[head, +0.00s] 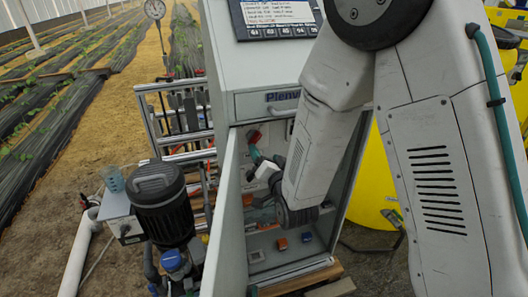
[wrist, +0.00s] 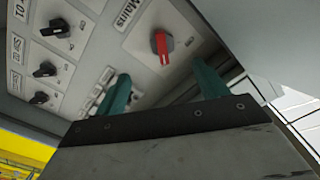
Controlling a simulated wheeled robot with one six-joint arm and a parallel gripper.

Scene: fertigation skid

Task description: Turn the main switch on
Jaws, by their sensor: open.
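The main switch is a red rotary knob (wrist: 161,44) on a light plate labelled "Mains" in the wrist view. Its grip runs roughly up and down in that picture, with a pale mark near its lower end. It also shows as a small red spot inside the cabinet in the head view (head: 254,136). My gripper (wrist: 162,84) is open, with its two teal fingers apart and nothing between them. The knob lies ahead of the gap between the fingers, apart from them. In the head view my gripper (head: 256,160) is inside the open cabinet, just below the knob.
Several black knobs (wrist: 45,70) sit left of the red one. The cabinet door (head: 226,205) stands open on the left. Small orange and blue parts (head: 282,243) are low inside the cabinet. A dark pump motor (head: 163,205) stands outside to the left, yellow tanks (head: 375,185) to the right.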

